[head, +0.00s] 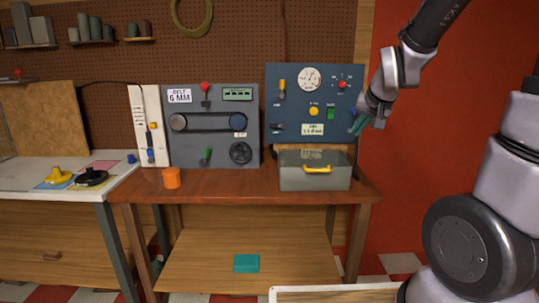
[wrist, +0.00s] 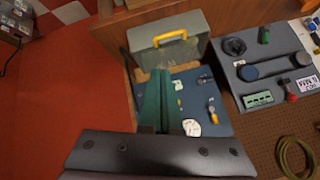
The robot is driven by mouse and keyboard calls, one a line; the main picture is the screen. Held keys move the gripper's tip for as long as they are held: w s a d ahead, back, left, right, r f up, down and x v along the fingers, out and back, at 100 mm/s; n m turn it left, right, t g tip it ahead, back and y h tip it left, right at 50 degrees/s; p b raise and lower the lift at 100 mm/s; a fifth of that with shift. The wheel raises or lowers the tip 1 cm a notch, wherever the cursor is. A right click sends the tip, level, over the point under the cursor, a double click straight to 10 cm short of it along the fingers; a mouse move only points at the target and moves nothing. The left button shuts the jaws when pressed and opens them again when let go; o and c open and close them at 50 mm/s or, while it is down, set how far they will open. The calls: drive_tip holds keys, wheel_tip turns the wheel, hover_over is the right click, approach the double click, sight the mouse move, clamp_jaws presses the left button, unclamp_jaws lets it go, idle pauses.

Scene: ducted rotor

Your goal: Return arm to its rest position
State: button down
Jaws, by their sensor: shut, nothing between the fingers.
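My gripper (head: 357,125) is raised at the right edge of the blue control panel (head: 299,104) in the head view, with my arm reaching in from the upper right. In the wrist view its two green fingers (wrist: 156,98) are together and hold nothing. They overlap part of the blue panel and point towards the grey box with a yellow handle (wrist: 170,45). The grey box also shows in the head view (head: 315,181), on the wooden workbench. I cannot tell how far the fingertips are from the panel.
The wooden workbench (head: 215,184) carries an orange cup (head: 171,178) and a grey belt-drive panel (head: 211,124). A white table (head: 30,170) with yellow and black knobbed pieces stands at the left. A teal block (head: 246,263) lies on the lower shelf. Red wall (head: 430,130) fills the right.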

drive_tip(key=s+r, duration=0.5)
drive_tip(key=s, duration=0.4)
drive_tip(key=s+r+g+y, duration=0.1)
drive_tip(key=s+r, duration=0.4)
drive_tip(key=s, duration=0.4)
drive_tip(key=shift+s+r, duration=0.3)
